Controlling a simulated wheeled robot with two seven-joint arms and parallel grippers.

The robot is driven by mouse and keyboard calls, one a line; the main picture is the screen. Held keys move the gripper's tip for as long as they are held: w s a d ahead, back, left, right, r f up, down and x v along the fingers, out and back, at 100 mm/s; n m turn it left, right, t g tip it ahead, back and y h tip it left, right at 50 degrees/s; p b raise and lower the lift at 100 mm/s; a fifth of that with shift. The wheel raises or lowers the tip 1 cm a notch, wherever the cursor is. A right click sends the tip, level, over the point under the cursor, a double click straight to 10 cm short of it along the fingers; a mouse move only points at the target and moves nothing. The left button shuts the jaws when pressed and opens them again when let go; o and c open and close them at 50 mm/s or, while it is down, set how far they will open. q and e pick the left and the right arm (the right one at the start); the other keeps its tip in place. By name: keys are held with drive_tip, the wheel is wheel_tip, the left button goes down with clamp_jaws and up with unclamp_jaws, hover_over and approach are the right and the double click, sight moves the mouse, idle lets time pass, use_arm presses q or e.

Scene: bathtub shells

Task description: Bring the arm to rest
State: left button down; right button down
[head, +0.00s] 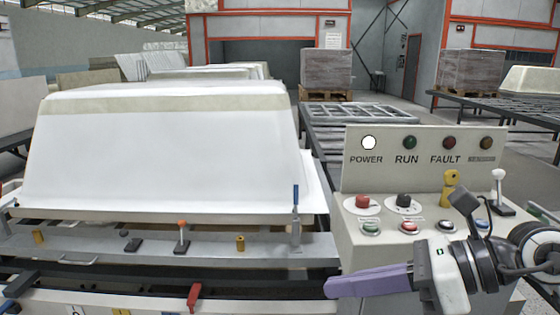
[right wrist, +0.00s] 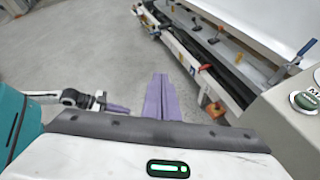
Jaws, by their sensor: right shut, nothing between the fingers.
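My right arm comes in from the right edge in the head view. My right gripper (head: 330,288) has its long purple fingers shut together with nothing between them, pointing left in front of the control panel (head: 352,250). In the right wrist view the shut fingers (right wrist: 160,78) point ahead over the grey floor. A short purple finger and dark arm link at the left of that view look like my left gripper (right wrist: 117,108); its opening cannot be told. The left arm does not show in the head view.
A white tub shell (head: 170,150) sits on a frame with clamps (head: 182,236) at left. In the right wrist view, open floor (right wrist: 75,45) lies left of this frame.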

drive_tip(key=s+a+r+m+y, duration=0.2)
drive_tip(key=a+m+y, duration=0.3)
drive_tip(key=m+y, duration=0.1)
drive_tip(key=w+d+f+m+t+h+p, duration=0.1)
drive_tip(key=d+f+m+t+h, duration=0.25)
drive_tip(key=f+m, duration=0.45)
drive_tip(key=w+d+f+m+t+h+p, duration=0.1)
drive_tip(key=w+d+f+m+t+h, duration=0.25)
drive_tip(key=m, duration=0.75)
drive_tip(key=d+f+m+t+h, duration=0.3)
drive_tip(key=f+m+t+h, duration=0.25)
drive_tip(key=m, duration=0.45)
use_arm(q)
drive_tip(key=shift+p+v, duration=0.6)
drive_tip(key=shift+v, duration=0.15)
use_arm(e)
drive_tip(key=s+f+m+g+h, duration=0.1)
drive_tip(key=s+f+m+g, duration=0.3)
drive_tip(key=s+f, duration=0.5)
drive_tip(key=s+d+f+m+g+h, duration=0.1)
drive_tip(key=s+f+m+g, duration=0.3)
drive_tip(key=s+f, duration=0.5)
wheel_tip(320, 180, down, 5)
drive_tip(key=shift+r+m+h, duration=0.2)
drive_tip(key=shift+m+h, duration=0.35)
drive_tip(key=shift+m, duration=0.35)
use_arm(q)
drive_tip(key=shift+r, duration=0.1)
